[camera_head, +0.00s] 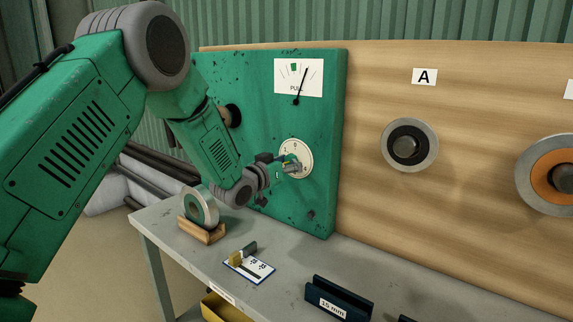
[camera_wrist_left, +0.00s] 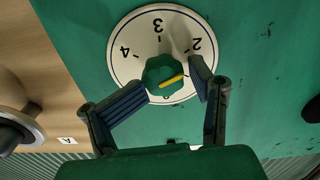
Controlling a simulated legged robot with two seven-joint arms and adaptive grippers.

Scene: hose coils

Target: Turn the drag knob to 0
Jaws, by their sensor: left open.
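The drag knob is green with a yellow pointer line (camera_wrist_left: 160,70) and sits on a white round dial (camera_wrist_left: 128,68) on the green panel. The dial appears upside down in the left wrist view, with 2, 3 and 4 readable. The pointer aims right and slightly up, toward the right finger, which covers that part of the dial. The dial also shows in the head view (camera_head: 303,152). My left gripper (camera_wrist_left: 170,90) is open, its fingers on either side of the knob. I cannot tell whether they touch it. My right gripper is not in view.
The green panel (camera_head: 325,130) carries a PULL gauge (camera_head: 312,75) above the dial. On the grey bench (camera_head: 172,232) below are a ring on a wooden stand (camera_head: 203,232), a small card (camera_head: 262,274) and a 15 mm block (camera_head: 340,298). Reel A (camera_head: 428,150) hangs on the wooden board.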

